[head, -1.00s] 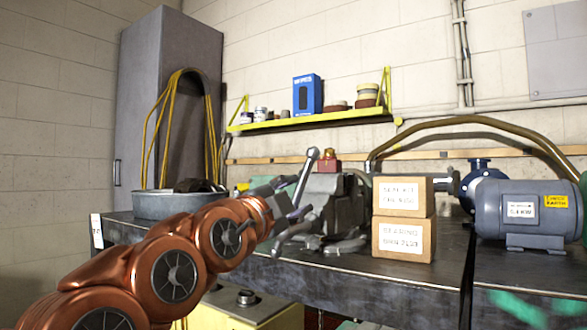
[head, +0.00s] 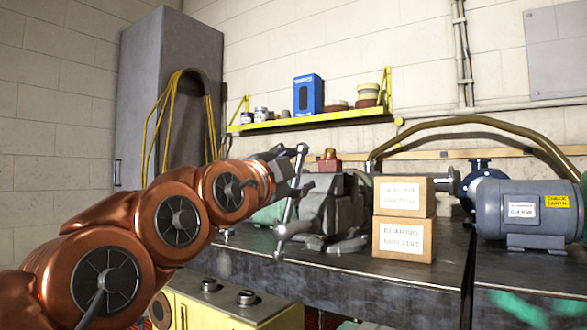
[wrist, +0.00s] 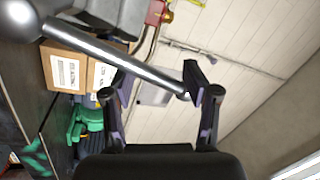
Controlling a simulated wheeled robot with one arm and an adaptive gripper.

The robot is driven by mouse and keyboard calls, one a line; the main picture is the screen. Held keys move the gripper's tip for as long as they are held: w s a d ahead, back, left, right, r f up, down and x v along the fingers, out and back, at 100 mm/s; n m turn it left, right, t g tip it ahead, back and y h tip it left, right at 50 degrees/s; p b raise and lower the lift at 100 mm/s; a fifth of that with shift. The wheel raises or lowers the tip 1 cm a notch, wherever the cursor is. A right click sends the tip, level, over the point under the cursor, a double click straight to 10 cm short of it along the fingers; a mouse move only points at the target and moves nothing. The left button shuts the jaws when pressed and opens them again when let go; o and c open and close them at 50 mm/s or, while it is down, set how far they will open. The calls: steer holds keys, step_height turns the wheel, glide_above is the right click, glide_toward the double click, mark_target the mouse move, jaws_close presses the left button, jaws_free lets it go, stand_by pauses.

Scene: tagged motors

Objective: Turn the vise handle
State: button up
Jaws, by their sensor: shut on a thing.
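The vise (head: 335,205) is a grey metal vise on the bench, left of two stacked cartons. Its handle (head: 290,212) is a shiny bar that stands steeply with a slight tilt, its top leaning right, and a round boss (head: 293,229) low on it. My gripper (head: 296,168) is at the bar's upper part, in front of the vise. In the wrist view the handle (wrist: 120,63) runs from a large ball end at upper left to a tip between the fingers of my gripper (wrist: 163,88). The gripper is shut on the handle; the exact contact is partly hidden.
Two cartons (head: 403,240) stand right of the vise, with a grey motor (head: 525,212) farther right. A yellow shelf (head: 310,121) is on the wall behind. A yellow cabinet (head: 215,312) is below the bench's front edge.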

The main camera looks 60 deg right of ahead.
steer(key=a, duration=0.4)
steer(key=shift+s+a+r, duration=0.1)
steer(key=shift+a+r, duration=0.05)
steer(key=shift+a, duration=0.1)
steer(key=shift+s+a+f, duration=0.15)
steer(key=shift+a, duration=1)
steer(key=shift+s+a+f, duration=0.1)
steer(key=shift+s+a, duration=0.05)
steer(key=shift+a, duration=1)
